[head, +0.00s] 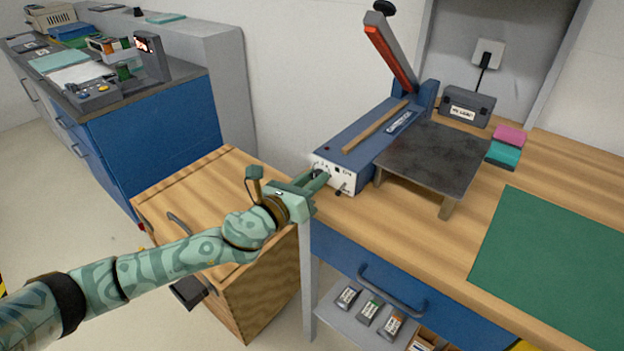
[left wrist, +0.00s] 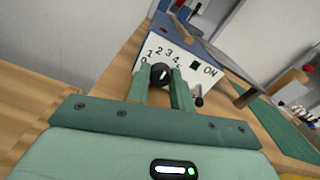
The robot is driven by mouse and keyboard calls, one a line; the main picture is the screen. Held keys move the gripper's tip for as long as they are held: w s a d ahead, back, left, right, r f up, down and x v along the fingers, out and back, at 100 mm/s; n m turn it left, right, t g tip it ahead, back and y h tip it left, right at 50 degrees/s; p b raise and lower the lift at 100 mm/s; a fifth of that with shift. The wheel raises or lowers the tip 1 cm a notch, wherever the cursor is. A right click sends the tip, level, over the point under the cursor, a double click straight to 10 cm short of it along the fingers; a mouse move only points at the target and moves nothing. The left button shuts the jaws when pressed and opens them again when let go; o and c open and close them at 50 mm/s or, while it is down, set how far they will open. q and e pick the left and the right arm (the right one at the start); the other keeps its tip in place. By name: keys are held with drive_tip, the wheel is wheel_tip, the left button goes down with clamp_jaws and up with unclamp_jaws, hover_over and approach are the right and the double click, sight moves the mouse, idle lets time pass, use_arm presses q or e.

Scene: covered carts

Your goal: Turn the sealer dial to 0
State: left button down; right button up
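The blue sealer (head: 362,143) stands on the wooden bench with its red-edged lever raised. Its white front panel (head: 345,181) carries the dial, a switch and a small knob. In the left wrist view the black round dial (left wrist: 160,73) has digits from 0 upward printed around it and an ON mark to the right. Its white pointer mark is too small to read surely. My left gripper (head: 321,180) is at the panel. In the left wrist view its fingers (left wrist: 160,82) are apart with the dial between their tips; whether they press it is unclear. My right gripper is out of view.
A dark plate on legs (head: 435,160) stands right of the sealer. A green mat (head: 555,265) and pink and teal blocks (head: 506,146) lie farther right. A wooden cabinet (head: 250,290) stands below my left arm. A blue counter (head: 160,125) is behind left.

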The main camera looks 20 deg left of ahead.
use_arm(q)
drive_tip(key=shift+n, duration=0.4)
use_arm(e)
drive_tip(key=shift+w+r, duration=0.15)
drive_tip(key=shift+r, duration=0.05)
use_arm(q)
drive_tip(key=n+p, duration=0.1)
drive_tip(key=n, duration=0.2)
drive_tip(key=shift+r+p, duration=0.15)
drive_tip(key=shift+p, duration=0.15)
drive_tip(key=n+p, duration=0.2)
drive_tip(key=n, duration=0.3)
drive_tip(key=shift+n, duration=0.3)
drive_tip(key=n+p, duration=0.3)
drive_tip(key=n, duration=0.2)
drive_tip(key=shift+n+p, duration=0.95)
drive_tip(key=shift+n, duration=0.75)
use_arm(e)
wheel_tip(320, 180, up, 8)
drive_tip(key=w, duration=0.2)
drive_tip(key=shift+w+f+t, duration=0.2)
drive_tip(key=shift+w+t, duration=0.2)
use_arm(q)
drive_tip(key=c, duration=1.2)
unclamp_jaws()
drive_tip(key=shift+a, duration=0.1)
drive_tip(key=shift+f, duration=0.2)
